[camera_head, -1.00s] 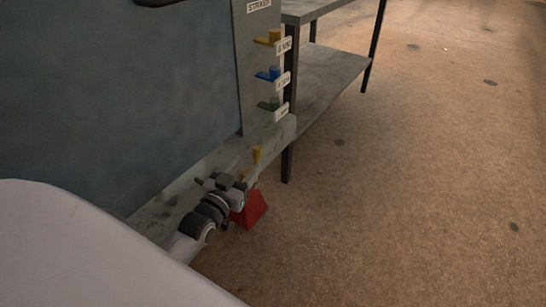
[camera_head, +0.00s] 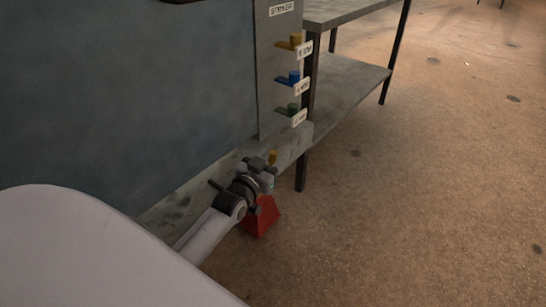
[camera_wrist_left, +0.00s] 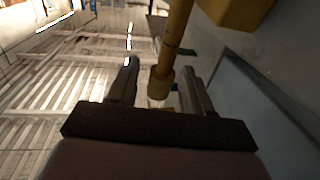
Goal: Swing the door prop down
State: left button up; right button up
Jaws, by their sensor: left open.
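A yellow rod, which looks like the door prop, shows in the head view (camera_head: 273,157) as a short piece beside the lower frame rail. My left gripper hides its lower part there. In the left wrist view the rod (camera_wrist_left: 175,45) comes down from the top and ends in a thicker collar between the fingers. My left gripper (camera_head: 266,172) is low by the rail; in the left wrist view (camera_wrist_left: 160,70) its fingers are open, one on each side of the rod. I cannot tell whether either finger touches it. The large blue-grey door panel (camera_head: 120,100) fills the left. My right gripper is not seen.
A red wedge-shaped block (camera_head: 262,217) stands on the floor just below my gripper. A post (camera_head: 267,75) carries yellow (camera_head: 292,42), blue (camera_head: 289,77) and green (camera_head: 288,110) labelled pieces. A grey shelf table (camera_head: 345,85) stands behind. Floor at right is clear.

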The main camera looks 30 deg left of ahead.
pick_arm(q)
grip_shut()
